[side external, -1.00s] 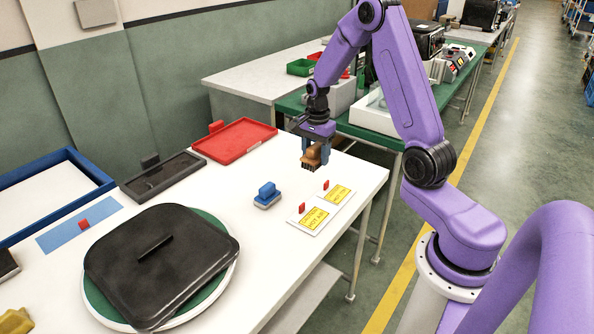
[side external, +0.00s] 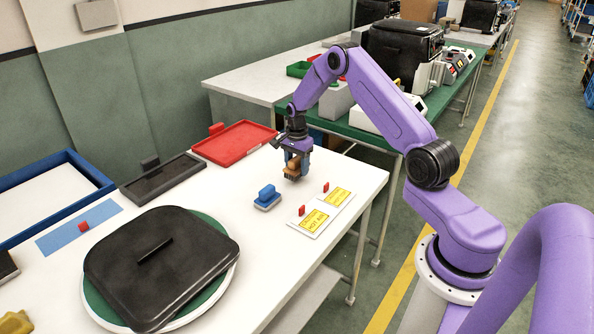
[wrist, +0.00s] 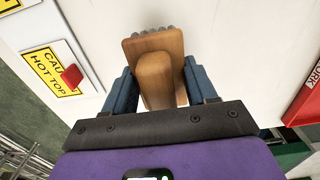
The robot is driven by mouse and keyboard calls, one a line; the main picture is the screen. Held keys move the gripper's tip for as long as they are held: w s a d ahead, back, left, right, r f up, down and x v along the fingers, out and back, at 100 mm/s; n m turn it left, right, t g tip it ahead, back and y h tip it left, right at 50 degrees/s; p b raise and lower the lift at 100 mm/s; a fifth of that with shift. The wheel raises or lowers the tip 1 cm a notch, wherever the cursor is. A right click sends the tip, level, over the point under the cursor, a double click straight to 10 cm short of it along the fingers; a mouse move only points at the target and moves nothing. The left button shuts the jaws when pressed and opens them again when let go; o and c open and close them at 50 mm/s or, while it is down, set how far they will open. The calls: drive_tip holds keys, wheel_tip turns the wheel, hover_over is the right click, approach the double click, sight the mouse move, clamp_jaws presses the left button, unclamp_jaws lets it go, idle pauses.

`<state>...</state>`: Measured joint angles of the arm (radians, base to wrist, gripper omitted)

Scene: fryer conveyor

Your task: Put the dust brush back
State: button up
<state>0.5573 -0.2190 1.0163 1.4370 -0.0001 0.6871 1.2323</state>
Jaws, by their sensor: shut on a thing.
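The dust brush (side external: 292,170) has a brown wooden body and dark bristles pointing down. My gripper (side external: 297,160) is shut on its wooden handle and holds it over the white table, close above the surface; I cannot tell if the bristles touch. In the wrist view the brush (wrist: 156,62) sits between the two blue fingers of my gripper (wrist: 160,90), with grey bristle tips showing at its far edge.
A blue-handled block (side external: 267,197) stands just left of the brush. Yellow caution labels (side external: 322,212) with red pieces lie nearer the table's right edge. A red tray (side external: 235,143), a black tray (side external: 163,179) and a large black lid (side external: 160,262) occupy the left.

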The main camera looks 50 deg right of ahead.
drive_tip(key=shift+f, duration=1.05)
drive_tip(key=shift+f, duration=0.15)
drive_tip(key=o, duration=1)
